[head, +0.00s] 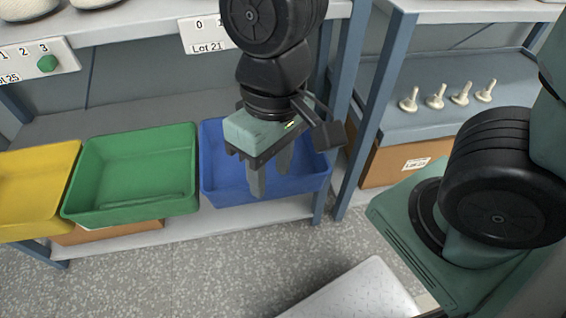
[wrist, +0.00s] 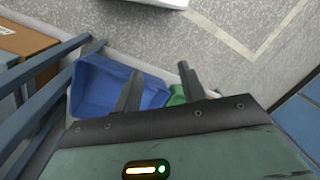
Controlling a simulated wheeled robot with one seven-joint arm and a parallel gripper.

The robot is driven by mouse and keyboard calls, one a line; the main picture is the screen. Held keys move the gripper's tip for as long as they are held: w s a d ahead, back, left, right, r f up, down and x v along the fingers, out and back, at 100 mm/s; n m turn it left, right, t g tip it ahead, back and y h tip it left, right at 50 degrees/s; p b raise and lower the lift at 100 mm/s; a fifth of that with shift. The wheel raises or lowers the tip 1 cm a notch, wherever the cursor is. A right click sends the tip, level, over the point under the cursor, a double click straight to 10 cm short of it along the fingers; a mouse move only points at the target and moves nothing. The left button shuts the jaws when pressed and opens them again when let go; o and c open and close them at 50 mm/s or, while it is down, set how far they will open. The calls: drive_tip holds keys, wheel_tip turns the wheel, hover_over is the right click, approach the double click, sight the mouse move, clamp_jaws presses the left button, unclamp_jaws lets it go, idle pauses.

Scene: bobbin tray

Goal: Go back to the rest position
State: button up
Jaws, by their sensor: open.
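My gripper (head: 270,182) hangs at the end of my arm in front of the blue tray (head: 222,190) in the head view. Its two fingers are apart with nothing between them. In the wrist view my gripper (wrist: 158,82) also shows open and empty, with the blue tray (wrist: 90,88) behind its left finger. A green tray (head: 130,205) sits left of the blue one, and a yellow tray (head: 35,190) is at the far left. The parts of the trays that I see are empty.
A blue-grey shelf (head: 395,122) on the right bears several pale bobbin-like pegs (head: 437,97). A cardboard box (head: 385,168) is below it. Blue shelf posts (head: 368,105) stand right of my gripper. Speckled floor (head: 180,275) lies open in front, with a pale platform (head: 355,295) at the bottom.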

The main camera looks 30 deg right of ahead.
drive_tip(key=n, duration=0.1)
drive_tip(key=s+d+r+n, duration=0.1)
drive_tip(key=n, duration=0.1)
drive_tip(key=shift+s+d+t+h, duration=0.1)
drive_tip(key=shift+s+t+h, duration=0.1)
drive_tip(key=shift+t+h, duration=0.15)
